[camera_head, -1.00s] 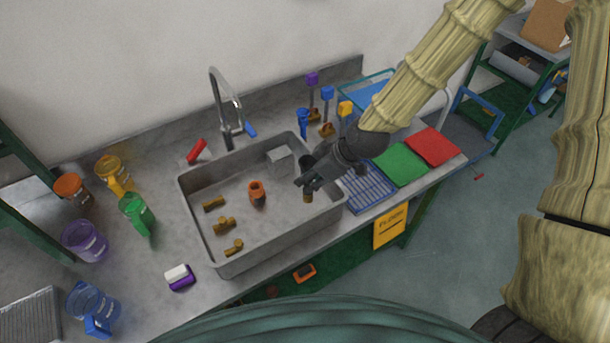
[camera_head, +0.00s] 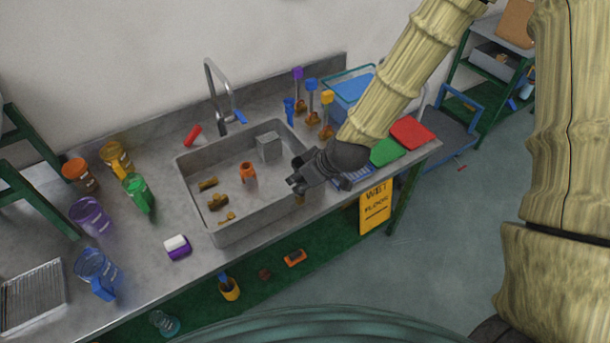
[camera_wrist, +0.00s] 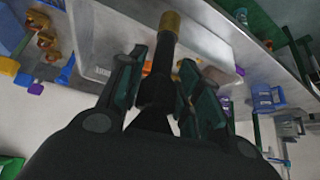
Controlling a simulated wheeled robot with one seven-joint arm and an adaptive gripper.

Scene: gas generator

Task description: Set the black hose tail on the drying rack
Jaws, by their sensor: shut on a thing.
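My gripper (camera_head: 296,180) is above the right end of the sink, pointing left. In the wrist view my gripper (camera_wrist: 158,82) is shut on the black hose tail (camera_wrist: 157,88), whose brass-coloured end (camera_wrist: 169,22) sticks out past the fingers. In the head view only the brass end of the hose tail (camera_head: 300,198) shows below the fingers. A blue wire rack (camera_head: 340,183) lies just right of the sink, mostly hidden by my arm. A grey ribbed rack (camera_head: 36,296) lies at the counter's left front. I cannot tell which is the drying rack.
The sink (camera_head: 230,232) holds several brass fittings, an orange piece (camera_head: 248,172) and a grey block (camera_head: 269,147). Brushes stand behind it. Green (camera_head: 387,151) and red cloths (camera_head: 412,131) lie to the right. Cups (camera_head: 90,215) and a purple-white block (camera_head: 177,246) are on the left.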

